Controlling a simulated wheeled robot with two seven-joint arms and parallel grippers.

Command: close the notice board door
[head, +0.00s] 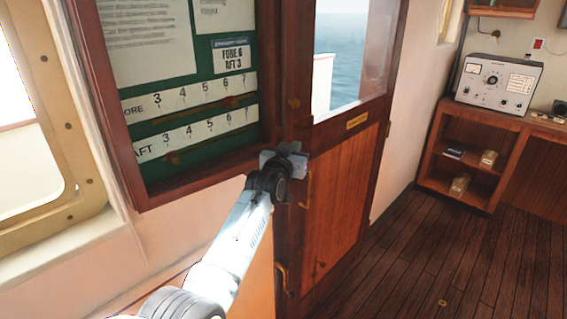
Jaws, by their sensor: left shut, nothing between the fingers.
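The notice board (190,88) hangs at the upper left, a dark wooden frame around a green backing with papers and two numbered scales. Its top is cut off by the picture edge. I cannot clearly make out its door, or whether a pane covers the board. My left gripper (285,160) is at the end of my pale arm, just right of the board's lower right corner, in front of the dark upright wood. It is shut with nothing in it. Whether it touches the wood I cannot tell. My right gripper is out of view.
A wooden cabin door (338,205) with a window and brass handles stands right of the board. A window frame (75,110) is at the left. A shelf unit (468,165) carrying a grey instrument (498,84) stands at the right. The plank floor (430,260) between is mostly clear.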

